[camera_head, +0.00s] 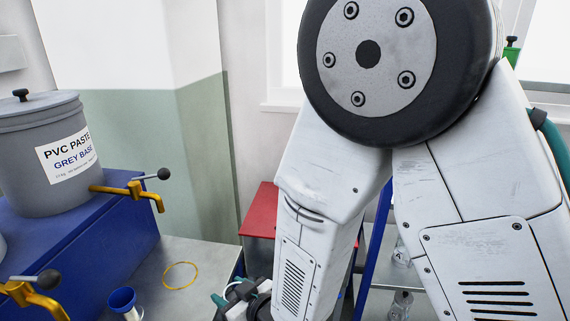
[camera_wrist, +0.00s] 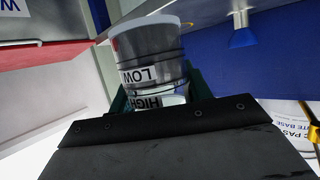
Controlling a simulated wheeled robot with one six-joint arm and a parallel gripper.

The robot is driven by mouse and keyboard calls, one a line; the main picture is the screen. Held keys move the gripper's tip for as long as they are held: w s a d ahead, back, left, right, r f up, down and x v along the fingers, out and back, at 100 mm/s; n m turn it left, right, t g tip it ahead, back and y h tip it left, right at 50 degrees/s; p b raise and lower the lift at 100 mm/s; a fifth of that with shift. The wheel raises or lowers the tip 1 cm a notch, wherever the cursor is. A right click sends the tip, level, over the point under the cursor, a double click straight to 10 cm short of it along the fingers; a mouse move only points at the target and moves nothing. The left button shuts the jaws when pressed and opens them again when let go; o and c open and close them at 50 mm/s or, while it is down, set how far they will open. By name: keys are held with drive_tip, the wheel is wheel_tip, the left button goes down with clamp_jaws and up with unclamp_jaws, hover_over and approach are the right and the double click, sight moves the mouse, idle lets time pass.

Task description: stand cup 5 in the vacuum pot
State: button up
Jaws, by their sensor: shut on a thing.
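My gripper (camera_head: 232,297) shows at the bottom of the head view, partly behind my arm. It is shut on a cup (camera_wrist: 152,48), seen in the wrist view between teal fingers, beyond the dark gripper body. The cup has a pale round end, grey sides and labels "LOW" and "HIGH"; the "HIGH" end is nearer the gripper and partly hidden. I see no number on it, so I cannot tell whether it is cup 5. I cannot make out the vacuum pot in either view.
A grey PVC paste pot (camera_head: 40,160) stands on a blue block (camera_head: 95,245) with brass taps (camera_head: 135,190) at left. A red-topped box (camera_head: 262,205) stands behind my gripper.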

drive_tip(key=w+d+f+m+t+h, duration=0.25)
drive_tip(key=w+d, duration=0.35)
drive_tip(key=d, duration=0.4)
drive_tip(key=w+d+f+m+t+h, duration=0.1)
drive_tip(key=w+d+f+m+h, duration=0.15)
drive_tip(key=w+d, duration=0.55)
drive_tip(key=d+f+m+h, duration=0.1)
drive_tip(key=d+m+h, duration=0.1)
drive_tip(key=d, duration=0.8)
drive_tip(key=w+d+f+m+h, duration=0.1)
drive_tip(key=d+m+h, duration=0.1)
drive_tip(key=d, duration=0.8)
drive_tip(key=shift+w+d+f+t+h, duration=0.3)
drive_tip(key=shift+t+h, duration=0.15)
drive_tip(key=shift+h, duration=0.05)
